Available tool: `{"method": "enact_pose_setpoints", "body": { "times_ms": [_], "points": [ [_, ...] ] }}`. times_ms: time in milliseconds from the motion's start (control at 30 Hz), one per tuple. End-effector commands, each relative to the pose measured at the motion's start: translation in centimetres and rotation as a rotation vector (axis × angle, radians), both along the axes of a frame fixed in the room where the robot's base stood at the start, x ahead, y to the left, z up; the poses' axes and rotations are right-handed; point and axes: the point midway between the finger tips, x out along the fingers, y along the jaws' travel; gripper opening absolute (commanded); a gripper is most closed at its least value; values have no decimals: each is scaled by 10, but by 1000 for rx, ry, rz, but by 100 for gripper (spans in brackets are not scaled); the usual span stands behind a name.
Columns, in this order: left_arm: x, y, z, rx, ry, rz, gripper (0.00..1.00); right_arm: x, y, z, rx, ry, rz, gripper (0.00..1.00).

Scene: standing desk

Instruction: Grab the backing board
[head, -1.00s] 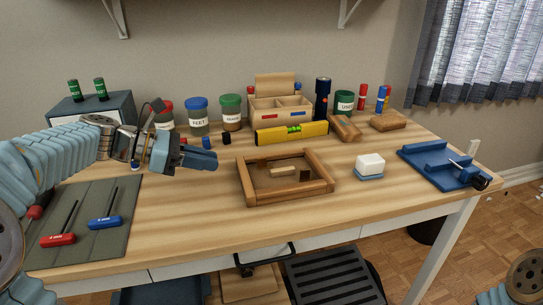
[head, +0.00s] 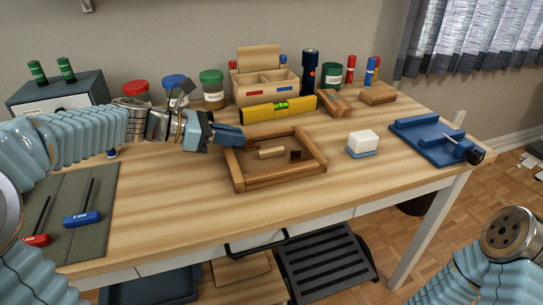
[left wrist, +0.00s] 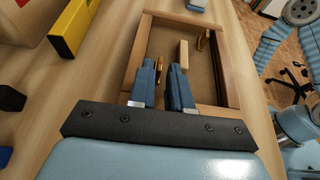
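A brown board with a small light wooden block (head: 271,153) on it lies inside a wooden frame (head: 283,181) on the desk; I take this panel as the backing board (head: 262,166). In the left wrist view the board (left wrist: 168,48) shows beyond my fingers, with the block (left wrist: 183,54) on it. My left gripper (head: 238,136) is over the frame's left back corner. My right gripper is not in view; only part of my right arm shows at lower right.
A yellow level (head: 275,108) and a wooden organizer (head: 265,90) stand behind the frame. A white block (head: 362,142) and a blue fixture (head: 430,140) are to the right. Blue and red-handled tools lie on a green mat (head: 85,235) at left. Bare desk is in front.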

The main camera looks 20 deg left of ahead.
Motion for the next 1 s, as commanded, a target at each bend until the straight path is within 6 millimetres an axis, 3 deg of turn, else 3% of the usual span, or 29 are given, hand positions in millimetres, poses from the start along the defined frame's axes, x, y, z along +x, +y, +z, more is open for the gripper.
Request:
{"method": "enact_pose_setpoints", "body": {
  "times_ms": [200,433,567,1000],
  "points": [
    [14,-20,-11,1,0,-2,18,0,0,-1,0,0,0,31],
    [15,-21,-12,1,0,0,18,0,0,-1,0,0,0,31],
    [15,-21,-12,1,0,0,0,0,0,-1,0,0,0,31],
    [15,-21,-9,1,-1,0,0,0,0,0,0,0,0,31]
  ]
}}
